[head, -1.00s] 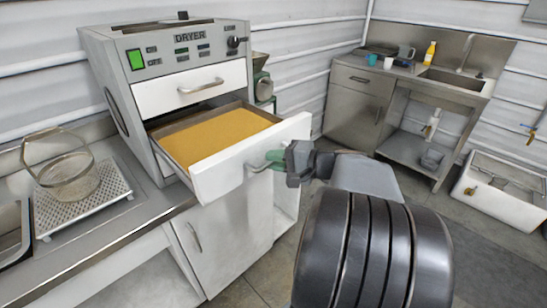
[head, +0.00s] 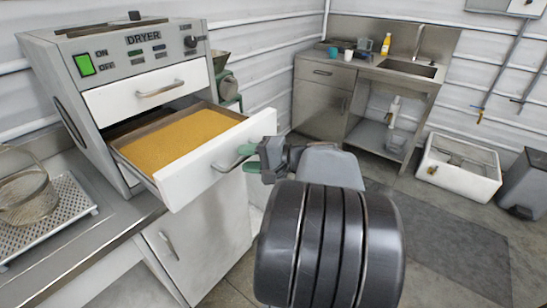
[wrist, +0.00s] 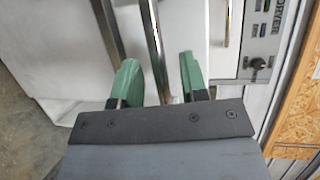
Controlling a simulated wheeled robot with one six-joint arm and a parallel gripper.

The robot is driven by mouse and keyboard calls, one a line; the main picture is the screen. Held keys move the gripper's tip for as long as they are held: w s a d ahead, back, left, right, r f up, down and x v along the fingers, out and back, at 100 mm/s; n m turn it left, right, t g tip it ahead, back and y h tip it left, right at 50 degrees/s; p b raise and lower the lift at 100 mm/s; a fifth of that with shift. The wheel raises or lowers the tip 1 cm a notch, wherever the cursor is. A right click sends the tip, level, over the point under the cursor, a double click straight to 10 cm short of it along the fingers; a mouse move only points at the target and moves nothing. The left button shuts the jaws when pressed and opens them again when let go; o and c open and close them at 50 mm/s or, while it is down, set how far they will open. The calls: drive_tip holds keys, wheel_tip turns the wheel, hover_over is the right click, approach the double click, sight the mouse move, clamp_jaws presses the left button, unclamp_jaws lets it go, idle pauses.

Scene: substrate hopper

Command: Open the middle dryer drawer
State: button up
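The dryer (head: 45,65) stands on the counter at the left in the head view, its panel and green switch facing me. Its top drawer (head: 120,103) is shut. The drawer below it (head: 190,182) is pulled well out and holds a flat yellow-brown fill (head: 180,140). My gripper (head: 250,158) is at this drawer's handle (head: 229,162). In the wrist view the green fingers (wrist: 160,82) are spread apart, with the handle bar (wrist: 153,45) between them and visible gaps on both sides.
A wire basket (head: 28,195) sits on a perforated tray (head: 75,215) on the counter at left. A cabinet door (head: 200,240) is below the dryer. A sink unit (head: 320,98) stands at the back and a white tub (head: 455,178) at right.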

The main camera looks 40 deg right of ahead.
drive_tip(key=v, duration=1.2)
drive_tip(key=shift+s, duration=0.2)
drive_tip(key=a+f+m+g+h+p, duration=0.1)
drive_tip(key=a+f+g+h+p, duration=0.3)
drive_tip(key=f+g, duration=0.6)
drive_tip(key=w+a+r+n+h+p, duration=0.1)
drive_tip(key=a+r+n+h+p, duration=0.1)
drive_tip(key=a+n, duration=0.4)
drive_tip(key=w+a+r+n+h+p, duration=0.2)
drive_tip(key=a+r+n+h, duration=0.1)
drive_tip(key=a+n, duration=0.4)
drive_tip(key=shift+w+a+r, duration=0.25)
drive_tip(key=shift+a+r, duration=0.1)
drive_tip(key=shift+a, duration=1.45)
